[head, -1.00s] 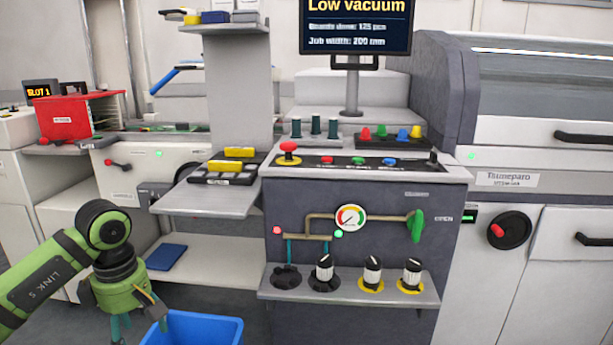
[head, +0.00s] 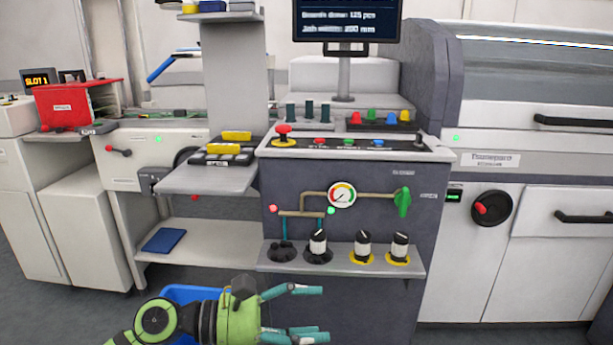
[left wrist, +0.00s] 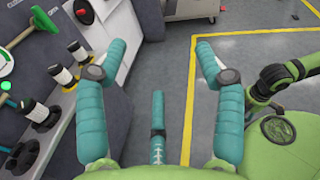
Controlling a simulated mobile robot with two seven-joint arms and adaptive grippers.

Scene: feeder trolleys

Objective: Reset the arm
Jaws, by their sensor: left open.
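My left gripper (head: 308,312) is low in the head view, in front of the dark vacuum cabinet (head: 352,215) and below its knob shelf. Its teal fingers point right and are spread apart, with nothing between them. In the left wrist view the open fingers (left wrist: 160,50) show above grey floor, with the cabinet's knobs on the left. My right gripper is not seen in the head view. A green arm link (left wrist: 285,90) of mine shows at the right of the left wrist view.
A blue bin (head: 190,293) stands on the floor, partly hidden behind my left arm. The knob shelf (head: 340,262) juts out just above the gripper. A grey side shelf (head: 205,180) sticks out further left. The floor (left wrist: 250,25) with yellow lines looks mostly clear.

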